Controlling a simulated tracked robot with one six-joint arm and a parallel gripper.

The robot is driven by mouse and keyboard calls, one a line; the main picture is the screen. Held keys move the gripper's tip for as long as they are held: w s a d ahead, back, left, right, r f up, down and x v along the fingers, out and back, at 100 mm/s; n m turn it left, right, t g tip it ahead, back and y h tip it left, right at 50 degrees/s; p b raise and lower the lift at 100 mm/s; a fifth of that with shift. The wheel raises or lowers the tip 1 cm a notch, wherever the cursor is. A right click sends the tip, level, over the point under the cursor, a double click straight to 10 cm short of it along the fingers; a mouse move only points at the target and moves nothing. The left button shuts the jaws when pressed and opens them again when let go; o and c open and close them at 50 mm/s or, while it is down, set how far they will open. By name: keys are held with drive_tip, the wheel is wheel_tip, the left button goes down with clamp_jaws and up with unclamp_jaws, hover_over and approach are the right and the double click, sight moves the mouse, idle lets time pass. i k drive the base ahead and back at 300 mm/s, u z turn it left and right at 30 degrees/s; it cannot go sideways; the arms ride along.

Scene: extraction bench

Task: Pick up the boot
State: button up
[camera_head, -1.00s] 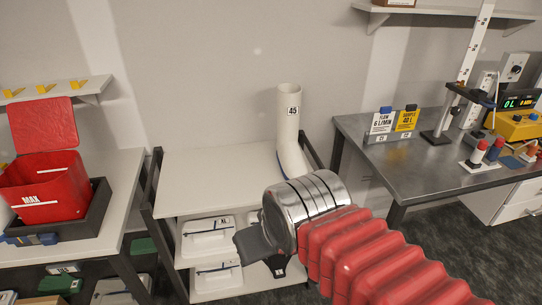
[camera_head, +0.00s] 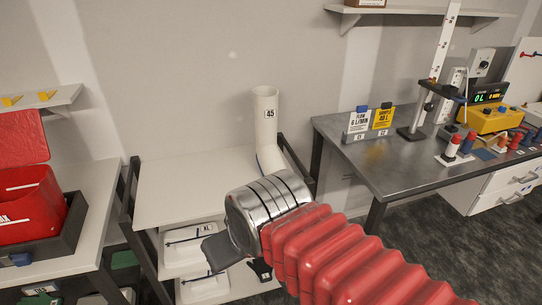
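A tall white boot (camera_head: 265,118) marked 45 stands upright at the back right of the white shelf unit's top (camera_head: 190,180). Its lower part is partly hidden behind my arm's metal wrist. My gripper (camera_head: 218,252) is at the front of the shelf unit, nearer to me than the boot and apart from it in the picture. One dark finger shows to the left of the wrist and a dark piece shows below it. Whether the fingers are apart or closed is not clear.
White lidded boxes (camera_head: 192,246) sit on the lower shelves. A red container (camera_head: 30,205) in a dark tray stands on the left table. The grey metal bench (camera_head: 400,165) on the right holds signs (camera_head: 370,121) and instruments. The top's left part is clear.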

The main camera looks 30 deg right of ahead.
sight(269, 159)
drive_tip(key=z, duration=0.05)
drive_tip(key=i, duration=0.95)
drive_tip(key=u, duration=0.1)
